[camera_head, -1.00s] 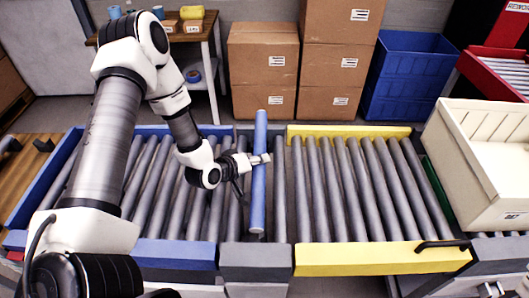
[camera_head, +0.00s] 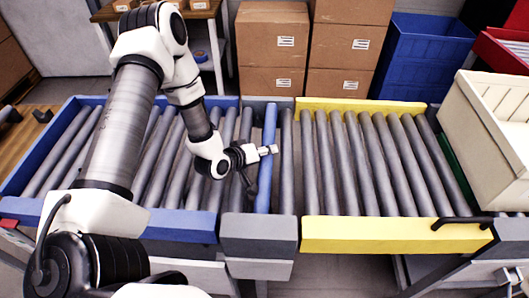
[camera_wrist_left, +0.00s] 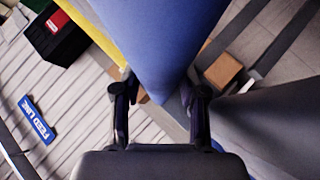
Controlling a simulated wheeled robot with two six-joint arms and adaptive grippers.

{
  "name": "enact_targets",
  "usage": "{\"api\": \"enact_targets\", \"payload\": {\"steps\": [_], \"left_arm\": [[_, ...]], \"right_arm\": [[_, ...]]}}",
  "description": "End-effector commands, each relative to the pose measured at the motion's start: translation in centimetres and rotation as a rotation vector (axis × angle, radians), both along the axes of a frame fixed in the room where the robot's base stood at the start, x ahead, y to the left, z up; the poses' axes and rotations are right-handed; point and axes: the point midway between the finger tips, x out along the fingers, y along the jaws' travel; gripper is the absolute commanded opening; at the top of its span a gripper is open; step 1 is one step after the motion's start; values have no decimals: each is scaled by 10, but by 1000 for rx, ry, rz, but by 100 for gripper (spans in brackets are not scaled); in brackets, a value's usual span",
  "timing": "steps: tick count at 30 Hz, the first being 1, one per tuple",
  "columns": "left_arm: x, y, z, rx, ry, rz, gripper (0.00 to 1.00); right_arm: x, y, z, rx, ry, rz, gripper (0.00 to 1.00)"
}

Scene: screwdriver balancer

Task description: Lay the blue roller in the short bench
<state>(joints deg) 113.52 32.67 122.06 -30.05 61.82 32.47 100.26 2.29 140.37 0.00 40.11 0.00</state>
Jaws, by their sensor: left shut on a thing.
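The blue roller (camera_head: 268,125) lies lengthwise across the short grey bench (camera_head: 258,230), between grey rollers. Its far end is level with the back rail and its near end is close to the front rail. I cannot tell whether its ends rest in the rails. My left gripper (camera_head: 270,150) is shut on the roller near its middle, coming in from the left. In the left wrist view the roller (camera_wrist_left: 160,40) fills the upper middle, between the two fingers (camera_wrist_left: 158,108). My right gripper is not in view.
A blue-framed roller bench (camera_head: 180,222) adjoins on the left and a yellow-framed one (camera_head: 370,235) on the right. A cream crate (camera_head: 490,150) stands at the right. Cardboard boxes (camera_head: 270,50) and a blue bin (camera_head: 420,55) stand behind.

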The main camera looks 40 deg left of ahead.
Motion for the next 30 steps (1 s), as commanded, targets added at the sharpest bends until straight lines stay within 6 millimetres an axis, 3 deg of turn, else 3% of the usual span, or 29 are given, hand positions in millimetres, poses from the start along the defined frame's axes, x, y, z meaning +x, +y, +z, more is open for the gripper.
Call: {"api": "enact_targets", "payload": {"steps": [1,8,9,11,19,30], "left_arm": [[-4,1,-9,2,16,4,0],[-6,2,-11,2,22,6,0],[-6,2,-11,2,23,6,52],[-6,2,-11,2,24,7,70],[-17,5,-5,-2,27,13,70],[-80,7,42,-4,16,2,71]], "right_arm": [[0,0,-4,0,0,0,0],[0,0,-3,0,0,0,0],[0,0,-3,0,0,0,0],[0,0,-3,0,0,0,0],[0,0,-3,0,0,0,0],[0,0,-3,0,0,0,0]]}}
